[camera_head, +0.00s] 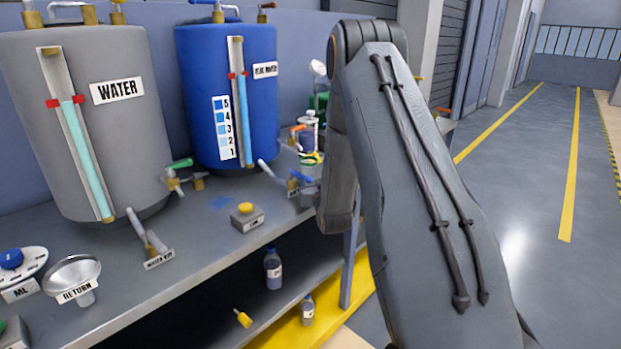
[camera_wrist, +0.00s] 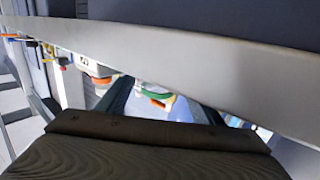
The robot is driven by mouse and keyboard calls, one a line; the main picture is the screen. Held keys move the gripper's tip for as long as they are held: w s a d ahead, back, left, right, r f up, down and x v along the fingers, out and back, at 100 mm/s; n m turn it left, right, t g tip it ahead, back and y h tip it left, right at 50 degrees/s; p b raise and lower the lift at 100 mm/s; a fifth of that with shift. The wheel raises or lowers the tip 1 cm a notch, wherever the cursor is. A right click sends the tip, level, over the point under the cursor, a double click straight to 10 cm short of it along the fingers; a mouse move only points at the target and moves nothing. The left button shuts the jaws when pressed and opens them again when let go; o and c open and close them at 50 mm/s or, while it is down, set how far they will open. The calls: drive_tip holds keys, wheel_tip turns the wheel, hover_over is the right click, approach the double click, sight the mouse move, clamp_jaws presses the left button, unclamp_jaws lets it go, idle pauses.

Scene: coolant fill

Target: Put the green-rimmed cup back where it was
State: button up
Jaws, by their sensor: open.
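A green rim (camera_wrist: 157,95), apparently the green-rimmed cup, shows in the wrist view between the dark fingers of my gripper (camera_wrist: 160,98). The gripper is open; I cannot tell whether either finger touches the cup. In the head view a small green and yellow rim (camera_head: 312,158) shows at the far end of the bench, just left of my arm, and is probably the same cup. My arm hides my gripper in that view. Most of the cup's body is hidden.
The grey WATER tank (camera_head: 110,130) and blue tank (camera_head: 205,130) stand on the bench (camera_head: 150,285). A RETURN funnel (camera_head: 72,275) and a yellow-button box (camera_head: 246,217) are nearer. Bottles stand on the lower shelf. A large grey surface (camera_wrist: 200,55) crosses the wrist view closely. The right floor is clear.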

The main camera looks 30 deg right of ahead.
drive_tip(key=shift+v, duration=1.9)
drive_tip(key=shift+a+r, duration=0.1)
drive_tip(key=shift+a, duration=0.05)
